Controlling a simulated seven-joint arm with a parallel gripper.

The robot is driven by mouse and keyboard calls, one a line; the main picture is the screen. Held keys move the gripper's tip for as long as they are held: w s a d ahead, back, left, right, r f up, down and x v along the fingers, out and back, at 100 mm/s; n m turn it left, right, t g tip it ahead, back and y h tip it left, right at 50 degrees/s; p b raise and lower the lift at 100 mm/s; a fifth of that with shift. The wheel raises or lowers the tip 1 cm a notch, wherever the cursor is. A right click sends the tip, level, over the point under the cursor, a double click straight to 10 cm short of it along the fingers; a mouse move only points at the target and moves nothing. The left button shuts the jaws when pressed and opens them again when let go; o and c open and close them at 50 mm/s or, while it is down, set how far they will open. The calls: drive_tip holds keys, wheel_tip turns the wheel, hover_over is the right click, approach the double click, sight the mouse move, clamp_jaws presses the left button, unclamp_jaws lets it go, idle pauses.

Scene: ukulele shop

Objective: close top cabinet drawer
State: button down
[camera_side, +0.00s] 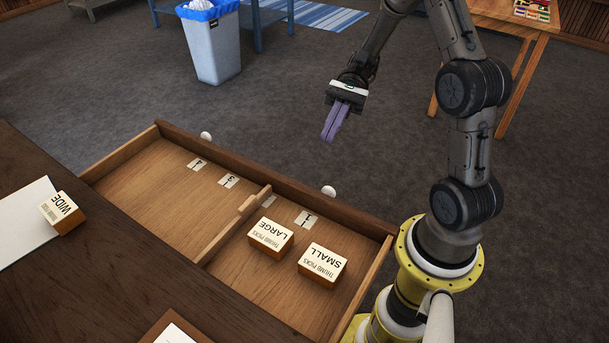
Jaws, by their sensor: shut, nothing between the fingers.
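The top cabinet drawer (262,174) is pulled well out from under the dark wooden cabinet top (95,265). A wooden divider (235,222) splits its inside. Two white round knobs, the left knob (206,136) and the right knob (328,191), sit on its front panel. My gripper (331,127) has purple fingers, is shut and empty, and points down.
In the drawer's right compartment lie the LARGE thumb picks box (270,237) and the SMALL thumb picks box (322,265). A WIDE box (62,213) sits on the cabinet top by a white sheet (22,225). A bin (213,45) stands behind.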

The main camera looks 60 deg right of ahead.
drive_tip(key=d+f+m+t+y, duration=0.2)
drive_tip(key=d+f+m+t, duration=0.1)
drive_tip(key=d+f+m, duration=0.15)
drive_tip(key=a, duration=1.3)
drive_tip(key=shift+a+f+n, duration=0.2)
drive_tip(key=shift+a+n, duration=0.2)
drive_tip(key=shift+n, duration=0.05)
drive_tip(key=a, duration=2.6)
drive_tip(key=shift+a, duration=0.85)
